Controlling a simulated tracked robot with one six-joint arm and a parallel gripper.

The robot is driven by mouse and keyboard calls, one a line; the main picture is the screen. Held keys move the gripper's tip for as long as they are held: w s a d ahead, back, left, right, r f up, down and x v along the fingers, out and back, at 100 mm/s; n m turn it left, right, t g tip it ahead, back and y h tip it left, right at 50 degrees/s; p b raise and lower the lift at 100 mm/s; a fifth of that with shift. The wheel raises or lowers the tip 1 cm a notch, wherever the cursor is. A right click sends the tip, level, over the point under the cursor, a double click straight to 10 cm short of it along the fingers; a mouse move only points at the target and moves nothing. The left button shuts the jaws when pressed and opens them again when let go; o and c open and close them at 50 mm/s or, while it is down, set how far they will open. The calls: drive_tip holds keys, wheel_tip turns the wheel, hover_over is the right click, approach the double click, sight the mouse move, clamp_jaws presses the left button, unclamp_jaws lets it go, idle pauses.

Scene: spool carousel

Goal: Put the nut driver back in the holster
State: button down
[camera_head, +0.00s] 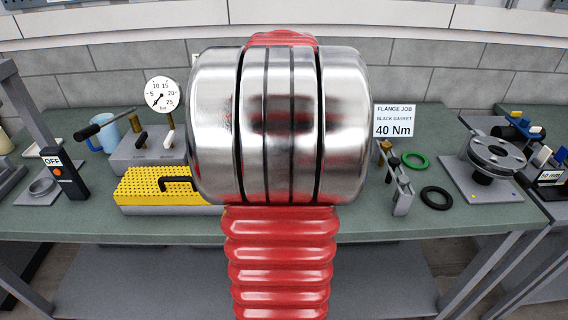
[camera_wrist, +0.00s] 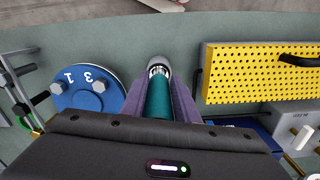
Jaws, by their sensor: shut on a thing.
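In the wrist view my gripper (camera_wrist: 158,84) is shut on a teal, rod-shaped tool with a bright metal ring and a grey rounded end. I take it to be the nut driver (camera_wrist: 158,97). It lies lengthwise between the two purple-grey fingers and points away from the wrist, over the green bench top. Its near end is hidden by my gripper body. In the head view my own arm covers the middle, so neither gripper nor tool shows there. I cannot make out the holster for certain in either view.
A blue disc with bolts (camera_wrist: 85,88) is left of my gripper. A yellow perforated block (camera_wrist: 260,72) with a black hex key (camera_wrist: 298,61) is at the right. The head view shows a gauge (camera_head: 160,94), a grey bracket (camera_head: 403,195), black and green rings, and a flange (camera_head: 497,155).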

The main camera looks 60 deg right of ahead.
drive_tip(key=shift+f, duration=0.75)
drive_tip(key=c, duration=1.3)
unclamp_jaws()
wheel_tip(320, 180, up, 14)
drive_tip(key=shift+f, duration=0.1)
